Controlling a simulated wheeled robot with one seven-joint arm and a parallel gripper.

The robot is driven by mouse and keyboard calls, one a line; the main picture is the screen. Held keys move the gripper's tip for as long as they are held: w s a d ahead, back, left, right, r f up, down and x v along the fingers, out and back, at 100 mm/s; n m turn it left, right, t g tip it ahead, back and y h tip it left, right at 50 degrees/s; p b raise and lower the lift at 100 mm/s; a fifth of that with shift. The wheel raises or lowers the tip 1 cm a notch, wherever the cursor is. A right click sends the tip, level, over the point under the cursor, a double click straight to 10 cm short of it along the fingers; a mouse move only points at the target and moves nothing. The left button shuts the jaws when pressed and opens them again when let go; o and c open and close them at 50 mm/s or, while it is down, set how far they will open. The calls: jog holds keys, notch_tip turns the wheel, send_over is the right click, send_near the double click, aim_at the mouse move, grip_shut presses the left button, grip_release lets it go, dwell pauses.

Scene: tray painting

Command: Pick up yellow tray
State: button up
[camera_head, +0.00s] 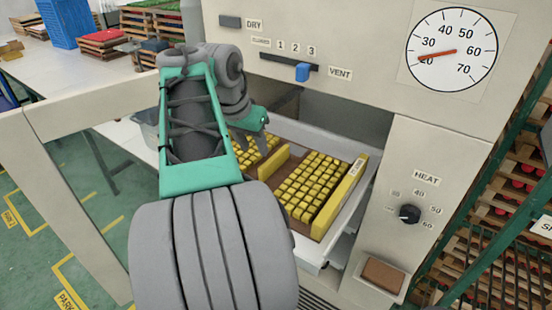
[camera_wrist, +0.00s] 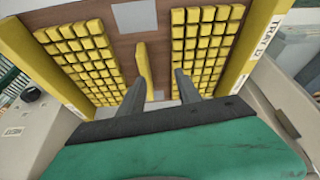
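The yellow tray (camera_head: 340,198) sits on a white pull-out shelf in the dryer's opening. It has a brown base, yellow end walls, rows of small yellow blocks in two groups, and a yellow upright grip bar (camera_head: 273,160) in the middle. In the wrist view the tray's end wall (camera_wrist: 266,40) reads "TRAY 12", and the grip bar (camera_wrist: 141,68) stands between the two block groups. My gripper (camera_wrist: 160,90) is open, its two grey fingers apart, with the bar ahead of the gap and nearer the left finger. In the head view my arm hides part of the tray.
The white shelf (camera_head: 343,222) surrounds the tray closely. The dryer front (camera_head: 365,85) hangs above, with a dial, slider and heat knob (camera_head: 409,214). A brown sponge-like block (camera_head: 383,275) lies in a holder at lower right. A pale table (camera_head: 75,75) with crates is at left.

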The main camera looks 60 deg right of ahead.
aim_at(275, 156)
jog(key=s+d+m, duration=0.1)
jog(key=s+d, duration=0.1)
jog(key=s, duration=0.1)
jog(key=shift+d+r+m, duration=0.1)
jog(key=shift+d+m, duration=0.15)
jog(key=shift+m, duration=0.15)
jog(key=x, duration=0.6)
jog(key=shift+s+f, duration=0.2)
jog(key=shift+f, duration=0.1)
jog(key=shift+a, duration=0.1)
grip_shut()
dwell(0.3)
jog(key=shift+r, duration=0.2)
